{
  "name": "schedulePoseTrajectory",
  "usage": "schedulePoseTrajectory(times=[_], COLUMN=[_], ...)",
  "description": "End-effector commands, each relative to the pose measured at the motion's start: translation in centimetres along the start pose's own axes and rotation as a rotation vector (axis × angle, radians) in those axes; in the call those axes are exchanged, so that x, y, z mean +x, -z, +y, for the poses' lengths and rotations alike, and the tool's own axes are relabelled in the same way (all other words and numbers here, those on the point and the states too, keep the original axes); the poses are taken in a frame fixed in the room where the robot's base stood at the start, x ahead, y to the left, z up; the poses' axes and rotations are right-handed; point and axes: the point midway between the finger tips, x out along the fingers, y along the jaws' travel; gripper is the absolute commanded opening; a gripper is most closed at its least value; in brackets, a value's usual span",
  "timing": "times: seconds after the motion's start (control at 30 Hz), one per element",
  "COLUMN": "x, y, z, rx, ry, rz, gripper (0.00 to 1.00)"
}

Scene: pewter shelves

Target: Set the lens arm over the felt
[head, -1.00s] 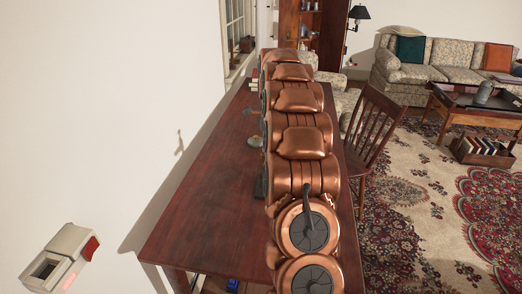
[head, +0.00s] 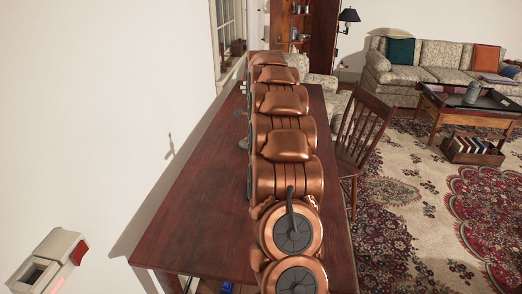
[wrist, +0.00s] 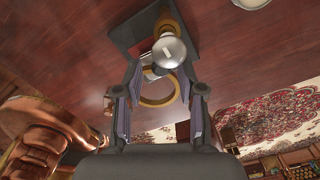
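In the wrist view a stand with a dark flat base (wrist: 184,18) is on the red-brown table. It carries a silver rounded head (wrist: 169,50) and a brass ring (wrist: 160,101), which I take to be the lens arm. My gripper (wrist: 160,72) is open, with one finger on each side of the silver head and ring. I cannot tell whether either finger touches them. I cannot make out the felt for sure. In the head view my copper arm hides my gripper and most of the stand.
The table (head: 190,220) runs along the white wall, its near left part clear. A wooden chair (head: 362,125) stands close on the right. A pale round thing (wrist: 250,3) is at the wrist view's top edge.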

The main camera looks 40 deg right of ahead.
Motion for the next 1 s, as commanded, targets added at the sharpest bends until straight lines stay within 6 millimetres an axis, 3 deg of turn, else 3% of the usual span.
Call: schedulePoseTrajectory(times=[0.47, 1.0], x=[-0.4, -6.1], y=[0.0, -0.1], z=[-0.1, 0.0], rx=[0.0, -0.001], ry=[0.002, 0.002], rz=[-0.001, 0.0], gripper=[0.47, 0.47])
